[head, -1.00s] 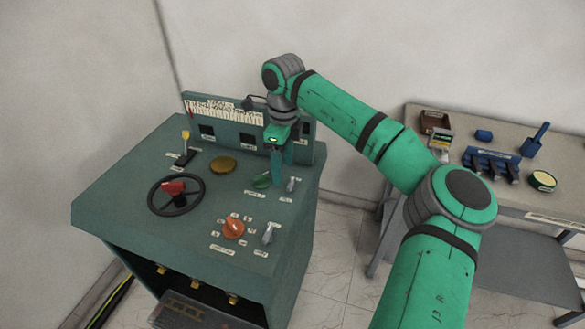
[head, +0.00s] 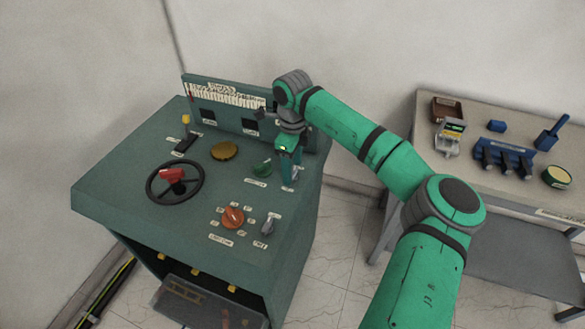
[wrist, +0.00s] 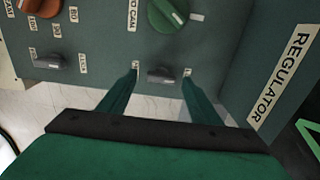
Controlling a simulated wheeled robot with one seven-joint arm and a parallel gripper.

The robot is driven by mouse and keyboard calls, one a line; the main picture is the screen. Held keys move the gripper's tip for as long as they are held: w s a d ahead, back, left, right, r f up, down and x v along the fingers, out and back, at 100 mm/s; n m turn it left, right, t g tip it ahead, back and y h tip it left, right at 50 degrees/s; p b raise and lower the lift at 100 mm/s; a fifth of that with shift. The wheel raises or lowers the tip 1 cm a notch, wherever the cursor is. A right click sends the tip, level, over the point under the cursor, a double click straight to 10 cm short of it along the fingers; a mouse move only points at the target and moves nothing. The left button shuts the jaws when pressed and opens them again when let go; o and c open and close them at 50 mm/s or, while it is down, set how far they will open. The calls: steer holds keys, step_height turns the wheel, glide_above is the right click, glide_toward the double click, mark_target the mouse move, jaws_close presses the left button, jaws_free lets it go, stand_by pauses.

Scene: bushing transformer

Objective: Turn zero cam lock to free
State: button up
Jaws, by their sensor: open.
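A small grey lever knob (wrist: 162,75) sits on the console's sloped top, beside a green knob (wrist: 168,15) whose label partly reads "CAM". My gripper (wrist: 156,88) is open, with one finger on each side of the grey knob in the wrist view. I cannot tell whether the fingers touch it. Small labels flank this knob, too small to read. In the head view, my gripper (head: 290,182) is low over the panel, right of the green knob (head: 263,168), and mostly hides the grey knob. A second grey lever knob (head: 268,227) stands nearer the front; it also shows in the wrist view (wrist: 47,62).
An upright back panel (head: 225,118) stands behind my gripper. A side table (head: 478,135) with tools is at right.

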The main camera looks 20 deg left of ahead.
steer(key=shift+w+d+f, duration=0.1)
steer(key=shift+f, duration=0.45)
steer(key=c, duration=1.1)
steer(key=shift+o, duration=0.3)
